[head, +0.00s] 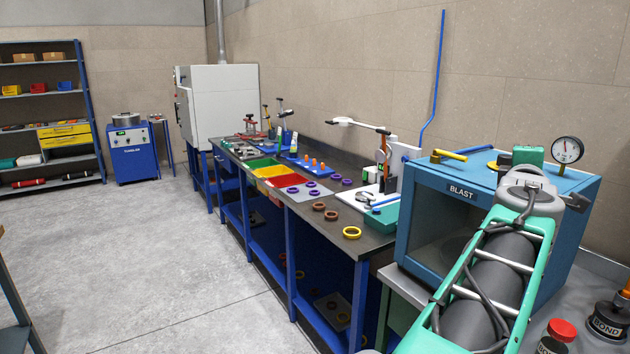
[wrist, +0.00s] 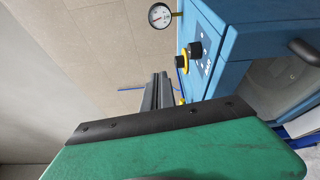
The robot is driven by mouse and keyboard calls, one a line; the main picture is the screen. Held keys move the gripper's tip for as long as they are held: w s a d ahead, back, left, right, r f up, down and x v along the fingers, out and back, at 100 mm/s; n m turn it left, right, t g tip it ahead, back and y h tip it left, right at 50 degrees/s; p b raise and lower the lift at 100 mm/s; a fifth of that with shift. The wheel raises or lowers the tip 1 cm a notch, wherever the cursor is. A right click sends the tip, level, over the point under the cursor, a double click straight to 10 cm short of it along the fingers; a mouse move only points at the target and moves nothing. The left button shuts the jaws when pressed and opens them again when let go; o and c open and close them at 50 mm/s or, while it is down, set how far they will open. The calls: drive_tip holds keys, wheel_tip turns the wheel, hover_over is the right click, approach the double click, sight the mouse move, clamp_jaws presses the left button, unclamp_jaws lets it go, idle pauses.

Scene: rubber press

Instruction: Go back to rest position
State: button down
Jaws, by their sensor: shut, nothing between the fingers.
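My gripper (wrist: 160,80) shows in the wrist view as two dark fingers, close together with nothing between them. They stick out past the black edge strip of its green body. The fingers point toward the side of the blue blast cabinet (wrist: 228,40), but I cannot tell the distance. In the head view my arm rises from the bottom right in front of the blast cabinet (head: 420,220). The fingers cannot be made out there.
A pressure gauge (head: 567,150) stands on the cabinet; it also shows in the wrist view (wrist: 159,15). Bond containers (head: 607,322) stand at the lower right. A long workbench (head: 372,240) with trays and rings runs along the wall. The floor (head: 170,260) at left is clear.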

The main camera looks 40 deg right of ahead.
drive_tip(key=w+a+f+m+t+y+b, duration=0.15)
drive_tip(key=w+a+f+y, duration=0.35)
drive_tip(key=w+a+f, duration=0.7)
drive_tip(key=w+a+f+m+t+y, duration=0.15)
drive_tip(key=w+a+f+y, duration=0.35)
drive_tip(key=w+a+f, duration=0.7)
drive_tip(key=a+f+y, duration=0.3)
drive_tip(key=a+f, duration=0.1)
drive_tip(key=a, duration=1)
drive_tip(key=s+a+f+g+y, duration=0.1)
drive_tip(key=s+a+f, duration=0.2)
drive_tip(key=a, duration=0.3)
drive_tip(key=s+a+f+m+g+y, duration=0.1)
drive_tip(key=s+a+f+g, duration=0.1)
drive_tip(key=s+a+f, duration=0.2)
drive_tip(key=s+a+f+g+y, duration=0.2)
drive_tip(key=s+a+f, duration=0.2)
drive_tip(key=a, duration=0.6)
drive_tip(key=shift+a+f+m+b, duration=0.2)
drive_tip(key=shift+f+m+b, duration=0.2)
drive_tip(key=shift+f, duration=0.5)
drive_tip(key=shift+s, duration=0.1)
